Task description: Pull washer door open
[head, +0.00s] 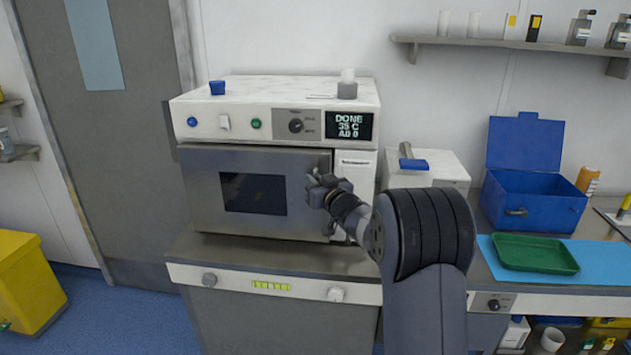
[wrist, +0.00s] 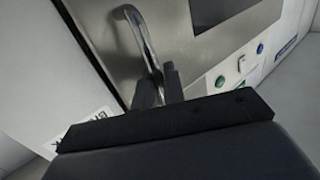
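The washer (head: 355,190) is a white and steel box on a counter. Its steel door (head: 205,190) has a dark window and looks closed or nearly so; I cannot tell whether a small gap shows at its right edge. The curved metal door handle (wrist: 140,32) shows clearly in the wrist view; in the head view it is mostly hidden by my gripper (head: 318,190). In the wrist view my gripper (wrist: 160,82) has its two fingers close together on either side of the handle bar, near one end, and looks shut on it.
A control panel (head: 222,125) with a lit "DONE" display sits above the door. To the right are a blue box (head: 530,205) and a green tray (head: 535,254). A yellow bin (head: 25,285) stands at left. Floor and space left of the washer look free.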

